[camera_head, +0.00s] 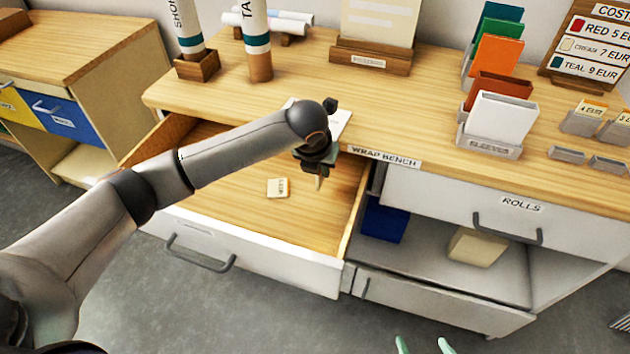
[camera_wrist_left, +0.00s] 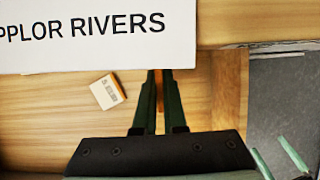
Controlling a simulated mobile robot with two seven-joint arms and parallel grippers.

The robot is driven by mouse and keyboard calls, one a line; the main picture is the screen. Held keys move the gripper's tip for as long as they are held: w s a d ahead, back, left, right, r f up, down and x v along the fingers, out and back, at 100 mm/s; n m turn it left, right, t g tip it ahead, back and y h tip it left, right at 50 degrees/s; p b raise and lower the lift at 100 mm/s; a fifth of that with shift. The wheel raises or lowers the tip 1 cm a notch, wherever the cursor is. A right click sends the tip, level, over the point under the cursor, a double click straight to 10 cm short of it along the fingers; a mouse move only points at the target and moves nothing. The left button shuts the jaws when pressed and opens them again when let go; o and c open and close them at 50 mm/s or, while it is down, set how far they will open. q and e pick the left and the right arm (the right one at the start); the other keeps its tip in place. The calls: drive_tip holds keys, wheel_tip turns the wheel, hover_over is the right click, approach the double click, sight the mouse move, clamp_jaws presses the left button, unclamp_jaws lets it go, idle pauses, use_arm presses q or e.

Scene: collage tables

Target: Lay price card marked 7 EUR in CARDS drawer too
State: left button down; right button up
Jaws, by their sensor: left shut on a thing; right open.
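An open drawer (camera_head: 330,225) with a wooden inside is pulled out under the left of the bench; its front label is too small to read. One small cream card (camera_head: 278,187) lies flat on its floor, also in the left wrist view (camera_wrist_left: 108,92). My right gripper (camera_head: 424,346) is open and empty at the bottom edge.
A white sheet (camera_head: 338,120) lies on the bench edge above the drawer. Two price cards (camera_head: 590,107) stand in holders at right, beside two empty holders (camera_head: 567,154). The ROLLS drawer (camera_head: 450,205) is shut. The drawer's left floor is free.

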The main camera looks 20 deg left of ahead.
use_arm(q)
hover_over(315, 193)
wheel_tip(315, 193, down, 4)
drive_tip(key=shift+f+b, duration=0.1)
drive_tip(key=shift+b, duration=0.2)
drive_tip(key=shift+f, duration=0.3)
drive_tip(key=c, duration=1)
unclamp_jaws()
drive_tip(key=shift+f, duration=0.1)
drive_tip(key=p+v, duration=0.2)
drive_tip(key=v, duration=1)
